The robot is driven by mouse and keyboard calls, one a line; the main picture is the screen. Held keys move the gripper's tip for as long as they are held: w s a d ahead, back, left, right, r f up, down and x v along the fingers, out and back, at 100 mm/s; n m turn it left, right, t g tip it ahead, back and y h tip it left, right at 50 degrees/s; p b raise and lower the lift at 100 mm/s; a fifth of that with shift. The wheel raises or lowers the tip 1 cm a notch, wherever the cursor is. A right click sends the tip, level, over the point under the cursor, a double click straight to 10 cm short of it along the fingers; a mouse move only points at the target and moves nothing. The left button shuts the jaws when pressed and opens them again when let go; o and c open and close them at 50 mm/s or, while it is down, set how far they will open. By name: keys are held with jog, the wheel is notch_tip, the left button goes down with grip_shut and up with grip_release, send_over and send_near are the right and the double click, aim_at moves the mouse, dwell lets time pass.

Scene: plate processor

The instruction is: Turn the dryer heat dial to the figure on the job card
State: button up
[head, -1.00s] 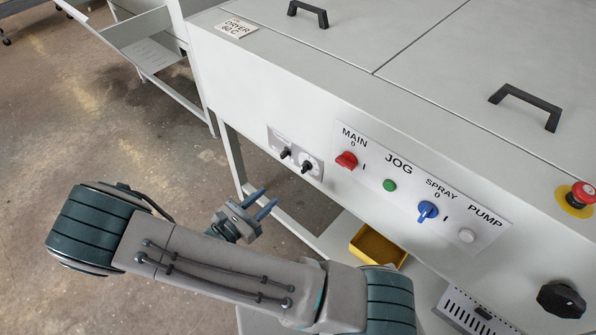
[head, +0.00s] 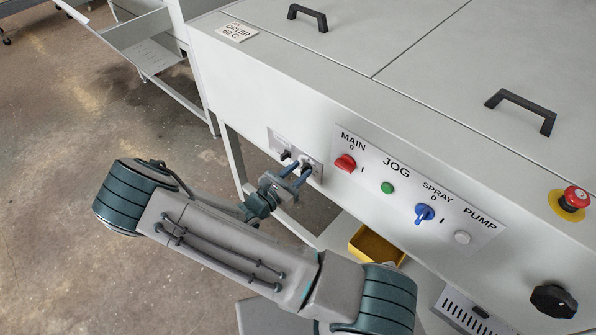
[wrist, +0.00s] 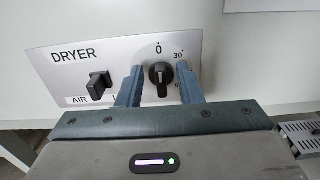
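The job card (head: 237,31) lies on the machine's top left corner and reads DRYER 60 C. The dryer heat dial (wrist: 160,76) is a round black knob with a raised bar, on a grey DRYER plate. Its bar stands about upright, towards the 0. A 30 mark shows to the upper right; further marks are partly hidden by the right finger. My gripper (wrist: 160,70) is open, one finger on each side of the dial. I cannot tell whether they touch it. In the head view my gripper (head: 297,171) is at the dryer panel and partly covers the dial.
A black AIR switch (wrist: 98,86) sits left of the dial, close to the left finger. To the right are the red MAIN switch (head: 345,162), green JOG button (head: 387,188) and blue SPRAY switch (head: 424,213). A yellow bin (head: 377,246) stands below.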

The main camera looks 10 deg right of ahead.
grip_shut()
